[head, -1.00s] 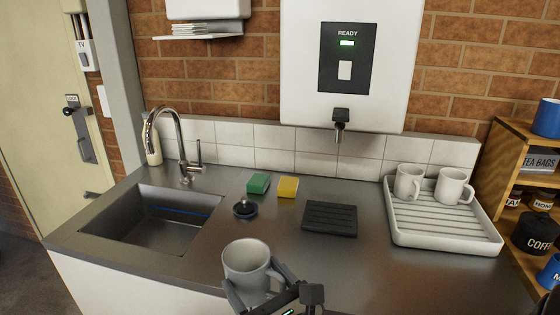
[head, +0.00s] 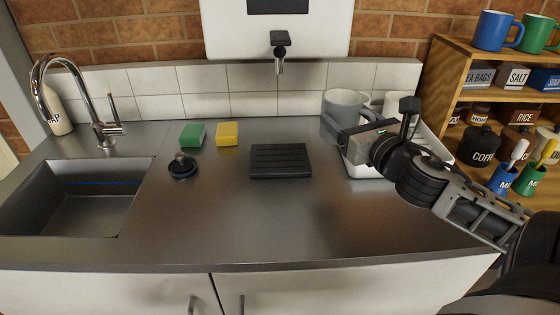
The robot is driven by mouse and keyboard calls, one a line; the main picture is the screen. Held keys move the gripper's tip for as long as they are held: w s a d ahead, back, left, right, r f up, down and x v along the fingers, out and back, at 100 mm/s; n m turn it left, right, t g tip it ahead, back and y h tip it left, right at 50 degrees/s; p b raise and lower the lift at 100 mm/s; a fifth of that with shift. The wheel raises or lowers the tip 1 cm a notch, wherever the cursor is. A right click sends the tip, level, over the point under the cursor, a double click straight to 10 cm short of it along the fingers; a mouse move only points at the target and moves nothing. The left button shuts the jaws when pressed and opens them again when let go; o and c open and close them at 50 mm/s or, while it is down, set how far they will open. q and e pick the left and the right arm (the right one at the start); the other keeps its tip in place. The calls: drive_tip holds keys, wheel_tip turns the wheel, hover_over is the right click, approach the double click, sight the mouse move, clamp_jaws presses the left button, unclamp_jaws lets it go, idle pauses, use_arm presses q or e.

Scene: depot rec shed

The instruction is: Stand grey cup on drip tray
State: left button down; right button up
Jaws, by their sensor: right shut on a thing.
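The grey cup (head: 346,104) is upright, held by my right gripper (head: 338,132), which is shut on it. The cup is to the right of and behind the drip tray, in front of the wall tiles; the arm reaches in from the right. Its height above the counter is hard to tell. The black ribbed drip tray (head: 280,161) lies flat and empty on the steel counter, below and in front of the water heater's tap (head: 280,62). My left gripper is not in view.
A white draining rack (head: 362,171) with pale mugs (head: 391,104) is partly hidden behind my right arm. Green (head: 192,135) and yellow (head: 227,134) sponges and a black sink plug (head: 182,166) lie left of the tray. The counter in front is clear. A shelf (head: 440,75) stands at right.

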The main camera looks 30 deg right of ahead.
drive_tip(key=shift+w+d+r, duration=0.15)
drive_tip(key=shift+w+r, duration=0.05)
drive_tip(key=shift+r, duration=0.35)
drive_tip(key=shift+w+d+r, duration=0.15)
drive_tip(key=shift+w+r, duration=0.05)
drive_tip(key=shift+r, duration=0.3)
drive_tip(key=shift+w+a+b, duration=0.15)
drive_tip(key=shift+w+b, duration=0.15)
drive_tip(key=w+a+f, duration=0.4)
drive_tip(key=w, duration=0.4)
drive_tip(key=b, duration=0.2)
hover_over(284, 163)
drive_tip(key=f, duration=0.5)
drive_tip(key=shift+s+f, duration=0.15)
drive_tip(key=shift+s, duration=0.05)
wheel_tip(284, 163, down, 3)
drive_tip(key=shift+w+f, duration=0.1)
drive_tip(key=shift+w, duration=0.05)
drive_tip(key=shift+f, duration=0.15)
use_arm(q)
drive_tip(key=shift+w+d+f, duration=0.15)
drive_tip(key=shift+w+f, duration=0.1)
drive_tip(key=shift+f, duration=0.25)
